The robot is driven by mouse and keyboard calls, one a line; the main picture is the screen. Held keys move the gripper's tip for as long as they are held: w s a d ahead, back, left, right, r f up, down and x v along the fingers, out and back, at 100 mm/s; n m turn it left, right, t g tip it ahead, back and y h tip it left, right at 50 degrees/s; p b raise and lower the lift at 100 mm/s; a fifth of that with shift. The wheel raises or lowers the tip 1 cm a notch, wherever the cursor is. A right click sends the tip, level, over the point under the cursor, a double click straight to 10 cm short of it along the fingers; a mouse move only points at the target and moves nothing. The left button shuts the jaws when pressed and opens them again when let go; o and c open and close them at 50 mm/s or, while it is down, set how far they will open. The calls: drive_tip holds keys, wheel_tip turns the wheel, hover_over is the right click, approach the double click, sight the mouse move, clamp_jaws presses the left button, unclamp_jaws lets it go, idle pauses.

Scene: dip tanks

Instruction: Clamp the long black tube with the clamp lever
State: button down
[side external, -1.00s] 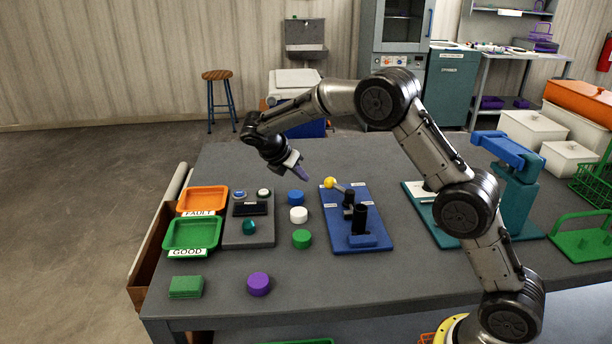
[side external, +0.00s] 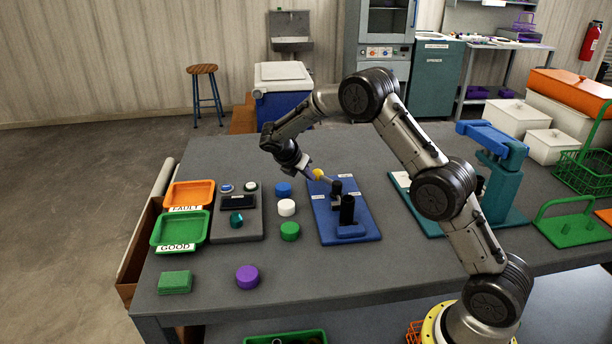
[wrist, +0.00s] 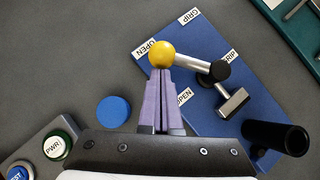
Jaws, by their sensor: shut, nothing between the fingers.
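The clamp lever is a silver arm with a yellow ball knob (side external: 317,173) on a black pivot, mounted on a blue board (side external: 329,232). In the wrist view the knob (wrist: 162,53) lies beside an OPEN label. The long black tube (side external: 347,211) stands upright in a blue holder on the board; its open end shows in the wrist view (wrist: 275,136). A metal clamp block (wrist: 233,103) sits near the tube, with a gap visible between them. My gripper (wrist: 160,76) is shut and empty, its purple fingertips right at the knob; I cannot tell whether they touch.
Blue (side external: 283,189), white (side external: 286,208) and green (side external: 289,231) pucks stand left of the board. A grey button panel (side external: 236,231) and orange (side external: 189,194) and green (side external: 180,229) trays lie farther left. A teal press (side external: 495,180) stands to the right.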

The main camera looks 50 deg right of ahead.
drive_tip(key=shift+w+d+m+g, duration=0.1)
drive_tip(key=shift+d+m+g, duration=0.2)
drive_tip(key=shift+m, duration=0.1)
drive_tip(key=shift+w+d+m+g+y, duration=0.2)
drive_tip(key=shift+d+m+g+y, duration=0.1)
drive_tip(key=shift+d+m+g, duration=0.85)
drive_tip(key=d+m, duration=0.1)
drive_tip(key=m, duration=0.1)
drive_tip(key=d+m+g, duration=0.1)
drive_tip(key=shift+s+m+g+y, duration=0.1)
drive_tip(key=shift+m+g+y, duration=0.15)
drive_tip(key=shift+m+y, duration=0.15)
drive_tip(key=shift+s+d+m, duration=0.1)
drive_tip(key=shift+d+m, duration=0.15)
drive_tip(key=shift+d, duration=0.1)
drive_tip(key=shift+s+d, duration=0.35)
drive_tip(key=shift+d, duration=0.3)
drive_tip(key=shift+s+d, duration=0.3)
drive_tip(key=shift+d, duration=0.35)
drive_tip(key=shift+s+d, duration=0.7)
drive_tip(key=shift+s+d+g, duration=0.1)
drive_tip(key=shift+g, duration=0.2)
